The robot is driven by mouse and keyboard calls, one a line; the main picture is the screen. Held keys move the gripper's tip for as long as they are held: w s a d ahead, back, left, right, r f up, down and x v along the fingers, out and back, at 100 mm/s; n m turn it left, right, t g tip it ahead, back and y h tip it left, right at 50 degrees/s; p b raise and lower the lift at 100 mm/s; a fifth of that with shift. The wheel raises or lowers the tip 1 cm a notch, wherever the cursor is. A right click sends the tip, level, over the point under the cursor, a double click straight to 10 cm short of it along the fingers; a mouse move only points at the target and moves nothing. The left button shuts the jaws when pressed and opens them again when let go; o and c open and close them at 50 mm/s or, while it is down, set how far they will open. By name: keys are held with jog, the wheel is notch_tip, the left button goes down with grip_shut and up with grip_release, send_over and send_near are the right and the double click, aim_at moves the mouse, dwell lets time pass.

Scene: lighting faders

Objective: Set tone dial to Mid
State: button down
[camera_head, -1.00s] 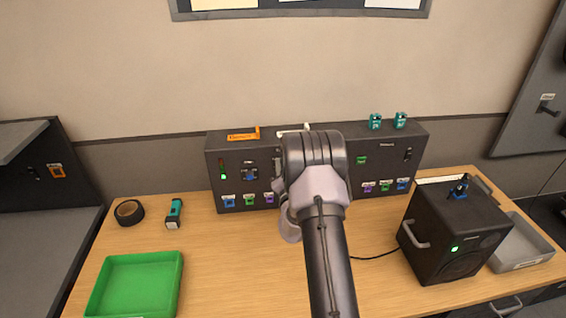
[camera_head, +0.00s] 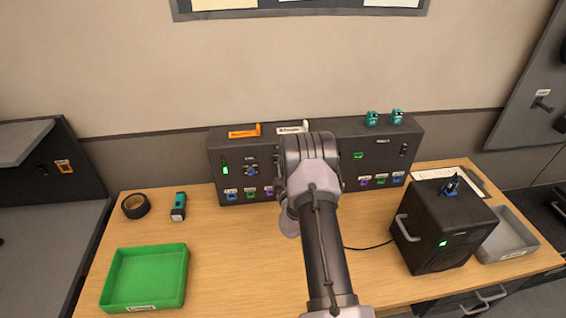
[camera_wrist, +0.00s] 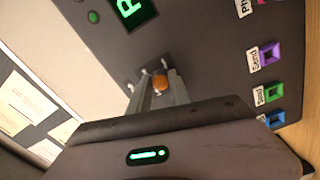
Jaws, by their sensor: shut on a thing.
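A dark panel box (camera_head: 232,187) stands at the back of the wooden table. In the wrist view my gripper (camera_wrist: 160,88) is shut on a small orange knob (camera_wrist: 161,86) on the panel's face. Small white marks lie around this knob, but no label for it is readable, so the picture alone does not confirm it as the tone dial or show its setting. In the head view my arm hides the gripper and this knob. A separate blue knob (camera_head: 250,171) sits on the panel's left part.
Coloured sockets, among them a purple one (camera_wrist: 269,54), line the panel's lower edge. A green display (camera_wrist: 133,10) is close by. A green tray (camera_head: 145,304), black tape roll (camera_head: 136,205) and teal-black tool (camera_head: 179,206) lie at left.

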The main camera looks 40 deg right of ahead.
jog(key=shift+w+a+f+m+p, duration=0.1)
jog(key=shift+m+p, duration=1.55)
jog(key=shift+m, duration=5.55)
jog(key=c, duration=1.2)
grip_release()
jog(key=v, duration=1.7)
jog(key=shift+s, duration=0.25)
